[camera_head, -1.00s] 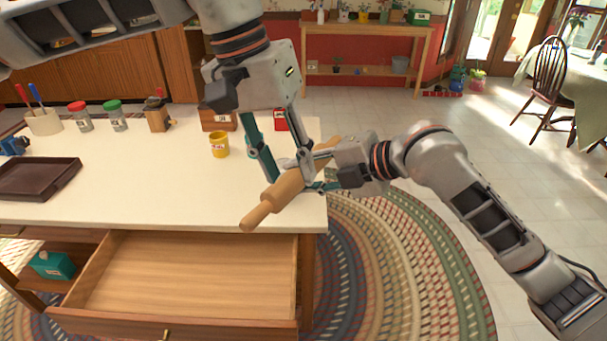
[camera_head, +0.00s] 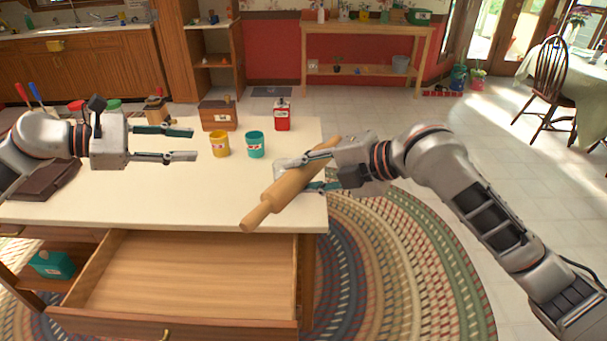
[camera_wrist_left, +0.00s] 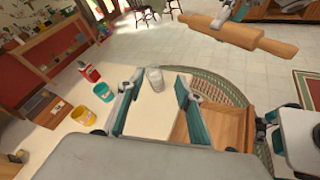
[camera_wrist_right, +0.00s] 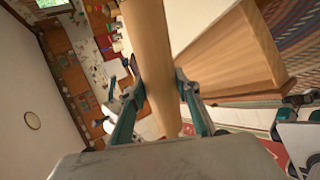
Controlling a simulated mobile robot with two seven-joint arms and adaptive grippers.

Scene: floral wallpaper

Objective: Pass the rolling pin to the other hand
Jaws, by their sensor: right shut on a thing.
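The wooden rolling pin (camera_head: 283,192) is held slantwise above the right front corner of the white-topped table. My right gripper (camera_head: 325,170) is shut on it near its far end; in the right wrist view the pin (camera_wrist_right: 150,65) runs between the two fingers (camera_wrist_right: 160,105). My left gripper (camera_head: 195,143) is open and empty, level over the left part of the table, well apart from the pin. The left wrist view shows the open fingers (camera_wrist_left: 158,100) with the pin (camera_wrist_left: 240,36) beyond them.
A yellow cup (camera_head: 219,145), a teal cup (camera_head: 255,145), a red canister (camera_head: 282,115) and a wooden box (camera_head: 218,115) stand on the table. A glass (camera_wrist_left: 155,75) shows in the left wrist view. An open empty drawer (camera_head: 190,275) juts out in front. A dark tray (camera_head: 45,182) lies at left.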

